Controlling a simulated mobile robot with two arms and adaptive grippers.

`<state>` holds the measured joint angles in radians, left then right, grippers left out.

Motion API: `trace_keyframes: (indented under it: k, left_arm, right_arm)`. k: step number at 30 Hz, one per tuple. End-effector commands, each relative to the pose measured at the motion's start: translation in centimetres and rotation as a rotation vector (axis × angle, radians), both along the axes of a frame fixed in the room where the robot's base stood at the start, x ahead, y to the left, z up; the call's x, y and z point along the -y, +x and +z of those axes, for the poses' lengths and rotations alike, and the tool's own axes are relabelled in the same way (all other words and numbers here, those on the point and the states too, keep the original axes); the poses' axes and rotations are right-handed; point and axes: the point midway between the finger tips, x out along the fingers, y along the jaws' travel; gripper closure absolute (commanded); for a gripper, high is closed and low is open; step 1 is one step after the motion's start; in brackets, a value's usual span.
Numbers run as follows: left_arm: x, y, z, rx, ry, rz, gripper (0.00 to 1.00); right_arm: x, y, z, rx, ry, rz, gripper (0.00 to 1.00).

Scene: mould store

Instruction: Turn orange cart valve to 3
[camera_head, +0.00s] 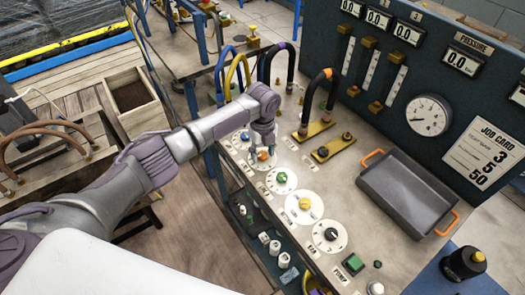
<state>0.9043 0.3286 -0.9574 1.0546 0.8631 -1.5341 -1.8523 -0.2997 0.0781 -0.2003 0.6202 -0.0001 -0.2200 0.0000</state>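The orange valve knob (263,155) sits on a white round dial plate on the grey bench panel, in a row with other knobs. My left gripper (262,146) points down right at the orange knob and covers part of it and its dial. The fingers are small and overlap the knob, so I cannot tell whether they are closed on it. The dial's numbers and the knob's pointer are too small to read. My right gripper is out of view.
Green (281,178), yellow (304,204) and black (331,234) knobs continue the row towards the front. Bent hoses (318,95) rise behind. A grey tray (407,193) with orange handles lies right. A job card (484,158) reads 3, 5, 50. Digital displays read 0.0.

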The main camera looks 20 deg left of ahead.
Motion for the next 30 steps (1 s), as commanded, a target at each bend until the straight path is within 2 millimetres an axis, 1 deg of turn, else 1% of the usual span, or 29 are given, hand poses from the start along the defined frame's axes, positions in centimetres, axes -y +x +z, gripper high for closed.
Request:
trace_keyframes:
  k: [7,9,13,17,24,27,30]
  left_arm:
    - [-0.1,0.0,0.0,0.001,0.001,0.001,0.41]
    - [-0.1,0.1,0.1,0.001,0.001,0.001,0.41]
    - [-0.1,0.1,0.9,0.004,0.001,0.001,0.41]
    - [-0.1,0.2,3.0,0.006,0.0,0.0,0.41]
    - [-0.1,0.2,8.2,0.005,0.001,0.0,0.41]
    - [-0.1,0.1,9.9,0.004,0.001,0.001,0.41]
    - [0.0,0.1,11.1,0.004,0.001,0.0,0.41]
  right_arm:
    - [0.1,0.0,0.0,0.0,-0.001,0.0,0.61]
    - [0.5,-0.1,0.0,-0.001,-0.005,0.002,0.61]
    - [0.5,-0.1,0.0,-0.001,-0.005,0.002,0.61]
    - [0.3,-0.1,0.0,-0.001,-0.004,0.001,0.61]
    - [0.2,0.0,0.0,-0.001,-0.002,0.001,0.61]
    - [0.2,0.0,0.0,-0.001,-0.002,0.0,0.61]
    - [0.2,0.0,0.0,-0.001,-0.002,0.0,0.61]
